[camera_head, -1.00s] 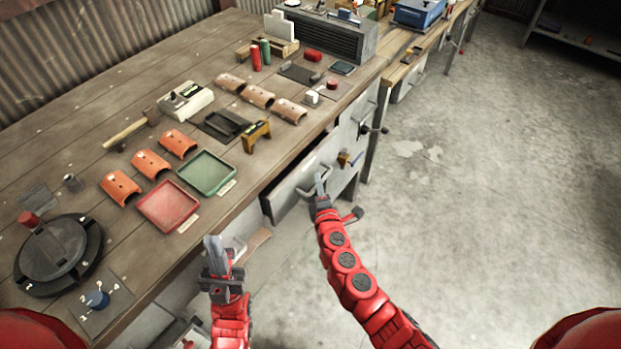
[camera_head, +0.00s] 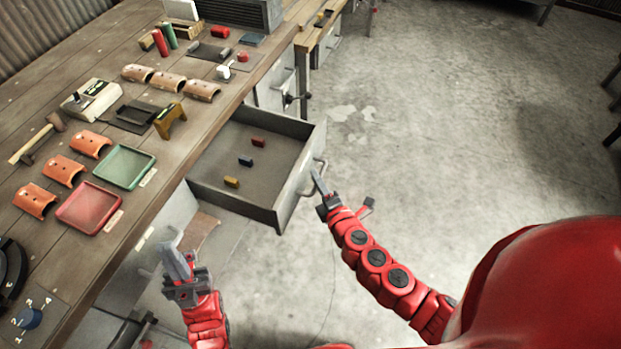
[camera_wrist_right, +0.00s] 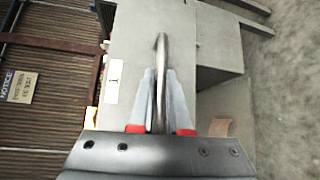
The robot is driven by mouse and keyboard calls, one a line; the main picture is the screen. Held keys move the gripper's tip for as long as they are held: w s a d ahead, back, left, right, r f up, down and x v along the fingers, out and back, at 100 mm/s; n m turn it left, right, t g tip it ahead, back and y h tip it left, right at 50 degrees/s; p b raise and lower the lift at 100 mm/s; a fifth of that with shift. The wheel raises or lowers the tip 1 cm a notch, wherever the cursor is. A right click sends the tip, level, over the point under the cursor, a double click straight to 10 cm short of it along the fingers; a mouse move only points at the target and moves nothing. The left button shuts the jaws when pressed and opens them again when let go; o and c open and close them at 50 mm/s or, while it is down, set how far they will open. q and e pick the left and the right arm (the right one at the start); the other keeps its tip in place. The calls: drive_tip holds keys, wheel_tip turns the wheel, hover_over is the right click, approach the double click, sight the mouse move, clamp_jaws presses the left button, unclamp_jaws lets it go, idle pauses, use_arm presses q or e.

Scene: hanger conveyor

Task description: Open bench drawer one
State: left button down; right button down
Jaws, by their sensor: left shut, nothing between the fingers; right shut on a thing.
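The bench drawer (camera_head: 240,207) stands pulled well out from under the workbench, and its inside shows. My right gripper (camera_head: 318,182) is shut on the drawer's handle (camera_head: 308,180) at the front panel. In the right wrist view the curved metal handle (camera_wrist_right: 162,60) runs between the fingers, and a label marked 1 (camera_wrist_right: 113,83) is on the grey front. My left gripper (camera_head: 178,262) is shut and empty, left of and in front of the drawer.
The workbench top (camera_head: 190,125) holds a green tray (camera_head: 123,167), a red tray (camera_head: 89,207), several orange curved pieces and a hammer (camera_head: 38,137). Closed drawers sit farther along the bench. The concrete floor (camera_head: 420,110) to the right is clear.

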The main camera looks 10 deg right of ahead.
drive_tip(key=shift+s+d, duration=0.2)
drive_tip(key=shift+d, duration=0.15)
drive_tip(key=c, duration=0.9)
unclamp_jaws()
